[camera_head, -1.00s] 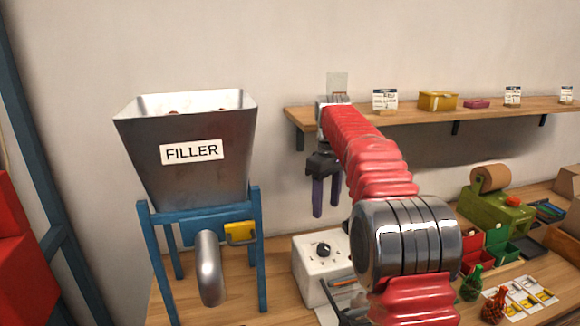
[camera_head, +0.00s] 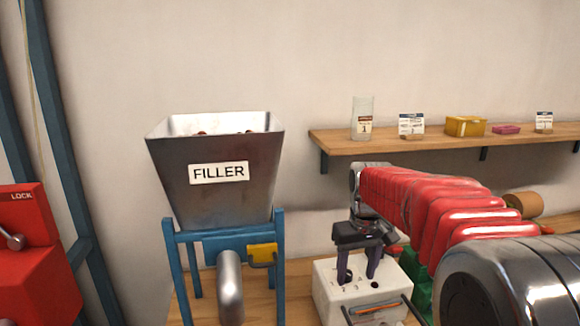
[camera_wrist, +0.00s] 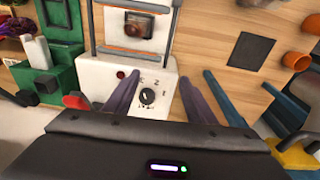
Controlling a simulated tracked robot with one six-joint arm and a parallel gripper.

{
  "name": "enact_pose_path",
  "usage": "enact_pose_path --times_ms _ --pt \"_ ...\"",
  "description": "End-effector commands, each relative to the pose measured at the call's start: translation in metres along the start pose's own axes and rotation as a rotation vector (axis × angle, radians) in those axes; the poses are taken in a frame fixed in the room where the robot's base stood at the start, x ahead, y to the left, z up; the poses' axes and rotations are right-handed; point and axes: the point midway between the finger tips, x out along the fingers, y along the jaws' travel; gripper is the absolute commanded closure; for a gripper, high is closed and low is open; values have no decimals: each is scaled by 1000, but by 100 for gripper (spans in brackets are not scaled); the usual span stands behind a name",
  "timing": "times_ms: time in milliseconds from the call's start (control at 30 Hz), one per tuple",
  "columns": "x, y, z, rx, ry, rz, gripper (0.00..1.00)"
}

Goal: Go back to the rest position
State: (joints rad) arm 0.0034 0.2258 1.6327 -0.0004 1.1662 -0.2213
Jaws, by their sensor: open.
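My gripper (camera_head: 358,268) hangs with its two purple fingers pointing down over the white box machine (camera_head: 330,302). In the wrist view my gripper (camera_wrist: 162,100) has its fingers apart with nothing between them. The machine's dial (camera_wrist: 147,96) shows between the fingers, beyond the tips. I cannot tell whether the tips touch the box. My red-sleeved arm stretches in from the right in the head view and covers part of the bench.
The steel filler hopper (camera_head: 215,185) on its blue stand is left of my gripper. A red machine marked LOCK (camera_head: 20,260) stands at far left. A wall shelf (camera_head: 440,143) runs behind my arm, holding a glass jar (camera_head: 362,118) and small boxes. A green device (camera_wrist: 62,60) adjoins the white box.

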Motion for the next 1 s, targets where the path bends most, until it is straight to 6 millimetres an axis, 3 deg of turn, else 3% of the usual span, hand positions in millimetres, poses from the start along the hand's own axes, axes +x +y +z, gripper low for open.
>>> enact_pose_path --times_ms 433,1000 --pt "-16 -22 94 132 88 13 49" --pt "-17 -47 207 218 203 22 49"
